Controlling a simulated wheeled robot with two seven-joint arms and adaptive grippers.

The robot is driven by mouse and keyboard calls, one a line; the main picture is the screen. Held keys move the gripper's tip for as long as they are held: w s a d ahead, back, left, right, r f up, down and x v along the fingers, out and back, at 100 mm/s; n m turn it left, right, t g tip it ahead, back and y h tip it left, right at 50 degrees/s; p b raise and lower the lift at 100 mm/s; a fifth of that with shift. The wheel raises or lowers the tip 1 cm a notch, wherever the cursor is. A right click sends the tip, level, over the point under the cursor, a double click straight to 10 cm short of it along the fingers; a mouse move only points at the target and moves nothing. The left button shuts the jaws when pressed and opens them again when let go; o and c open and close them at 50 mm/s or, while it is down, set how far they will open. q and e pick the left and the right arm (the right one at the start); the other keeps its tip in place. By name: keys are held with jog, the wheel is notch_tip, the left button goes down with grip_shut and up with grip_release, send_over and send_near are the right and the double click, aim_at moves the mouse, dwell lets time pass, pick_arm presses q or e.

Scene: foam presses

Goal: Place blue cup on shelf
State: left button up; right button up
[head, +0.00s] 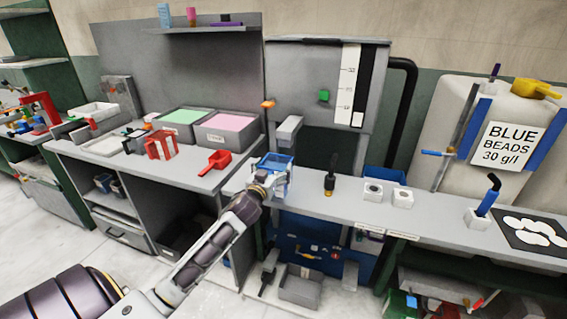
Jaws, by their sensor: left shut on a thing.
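A blue cup (276,160) with an open, squarish top is held by my left gripper (272,178) at the front of the bench, below the press. The gripper is shut on it, and its fingers hide the lower part. I cannot tell whether the cup touches the bench. The narrow grey shelf (205,28) is on the upper back panel, up and left of the gripper. A light blue container (164,14), a pink one (191,16) and a flat purple item (227,22) stand on it. My right gripper is not in view.
On the left bench are a red box (160,145), a red scoop (214,162) and trays with green (181,122) and pink (227,127) contents. A black-and-yellow tool (329,182) and two white blocks (373,192) stand right of the gripper. The shelf has gaps between its items.

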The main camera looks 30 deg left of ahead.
aim_at(283, 161)
pick_arm(q)
jog(key=x, duration=1)
jog(key=shift+w, duration=0.15)
jog(key=shift+a, duration=0.15)
jog(key=shift+f, duration=0.1)
jog(key=shift+f, duration=1.6)
jog(key=shift+f, duration=0.15)
jog(key=o, duration=1.1)
